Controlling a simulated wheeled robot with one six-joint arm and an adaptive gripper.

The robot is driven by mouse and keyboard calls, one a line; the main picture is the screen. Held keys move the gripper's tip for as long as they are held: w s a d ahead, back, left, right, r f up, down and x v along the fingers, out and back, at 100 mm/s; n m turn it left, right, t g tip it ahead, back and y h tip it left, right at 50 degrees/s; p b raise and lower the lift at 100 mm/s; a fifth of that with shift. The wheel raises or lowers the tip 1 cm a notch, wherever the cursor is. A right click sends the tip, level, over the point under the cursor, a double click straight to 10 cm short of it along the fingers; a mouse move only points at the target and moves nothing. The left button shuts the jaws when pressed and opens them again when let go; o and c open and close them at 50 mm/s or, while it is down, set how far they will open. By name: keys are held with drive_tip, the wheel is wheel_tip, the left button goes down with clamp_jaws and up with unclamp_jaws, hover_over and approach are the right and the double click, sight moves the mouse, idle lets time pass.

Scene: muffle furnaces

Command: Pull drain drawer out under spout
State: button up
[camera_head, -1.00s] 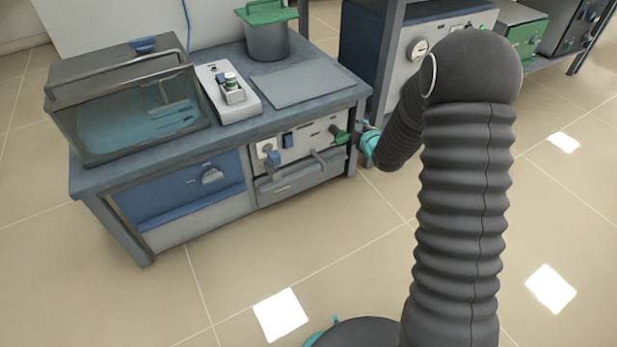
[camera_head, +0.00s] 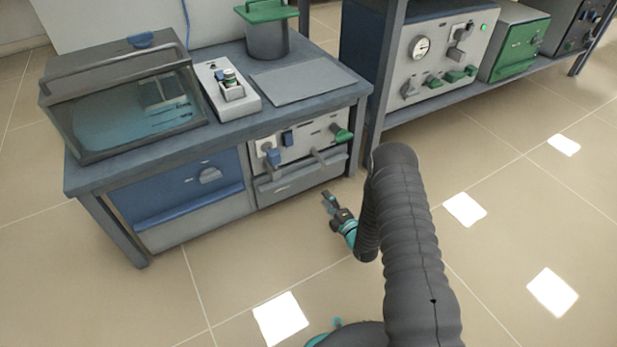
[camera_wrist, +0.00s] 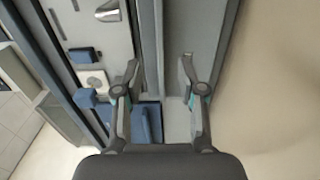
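The drain drawer (camera_head: 300,181) is a grey front low on the right side of the bench, below the control panel, and looks shut. A grey spout-like part (camera_head: 319,157) and a blue-tipped one (camera_head: 274,157) stick out above it. My gripper (camera_head: 328,200) is in front of the drawer's right part, apart from it as far as I can tell. In the wrist view, turned sideways, my gripper (camera_wrist: 160,68) is open and empty, its two fingers spread before the grey drawer front (camera_wrist: 195,35). Whether a fingertip touches it is unclear.
The bench (camera_head: 225,133) carries a clear-sided tank (camera_head: 125,105), a small white device (camera_head: 228,93) and a grey pot with green lid (camera_head: 266,35). A blue cabinet front (camera_head: 180,187) is left of the drawer. A bench leg (camera_head: 355,150) stands close right. The floor ahead is clear.

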sight(308, 174)
drive_tip(key=b+x, duration=0.1)
drive_tip(key=x, duration=1.2)
drive_tip(key=shift+w+a, duration=0.2)
clamp_jaws()
